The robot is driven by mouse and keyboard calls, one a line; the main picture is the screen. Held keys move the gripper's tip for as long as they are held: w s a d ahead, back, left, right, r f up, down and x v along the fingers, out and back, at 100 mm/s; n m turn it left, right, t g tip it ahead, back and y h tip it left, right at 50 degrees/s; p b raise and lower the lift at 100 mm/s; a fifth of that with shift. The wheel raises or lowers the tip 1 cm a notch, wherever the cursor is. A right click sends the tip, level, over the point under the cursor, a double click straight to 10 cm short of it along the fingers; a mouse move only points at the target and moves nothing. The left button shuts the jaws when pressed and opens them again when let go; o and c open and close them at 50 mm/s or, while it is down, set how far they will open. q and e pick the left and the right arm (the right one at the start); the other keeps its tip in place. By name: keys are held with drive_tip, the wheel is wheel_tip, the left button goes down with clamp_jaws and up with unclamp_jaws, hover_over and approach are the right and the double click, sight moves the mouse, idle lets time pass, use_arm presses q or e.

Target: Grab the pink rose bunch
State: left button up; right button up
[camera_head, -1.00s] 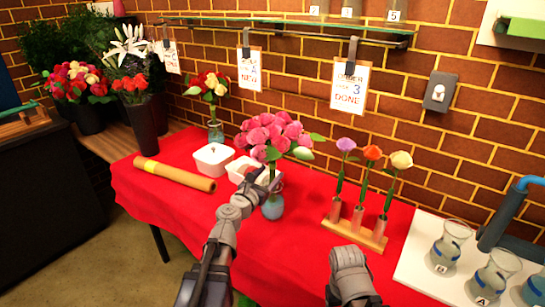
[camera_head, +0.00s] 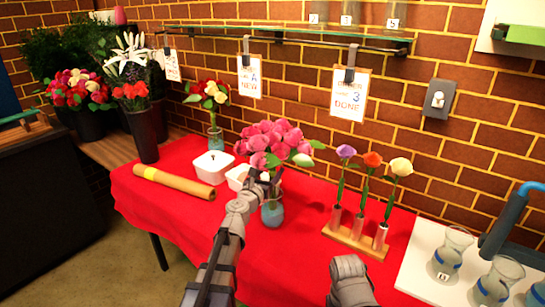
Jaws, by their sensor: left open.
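The pink rose bunch (camera_head: 274,140) stands upright in a small blue vase (camera_head: 272,212) near the middle of the red table. My left gripper (camera_head: 264,180) is open at the stems, just under the blooms and above the vase. I cannot tell whether its fingers are around the stems or in front of them. My right arm shows at the bottom centre, but its gripper fingers are not visible.
White tubs (camera_head: 213,164) and a brown paper roll (camera_head: 173,182) lie left of the vase. A wooden rack (camera_head: 355,241) with three single flowers stands to the right. Glass vases (camera_head: 449,254) stand on a white board at far right. The table's front middle is clear.

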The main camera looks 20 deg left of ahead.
use_arm(q)
drive_tip(key=shift+w+d, duration=0.1)
drive_tip(key=shift+w, duration=0.9)
drive_tip(key=shift+s, duration=0.1)
clamp_jaws()
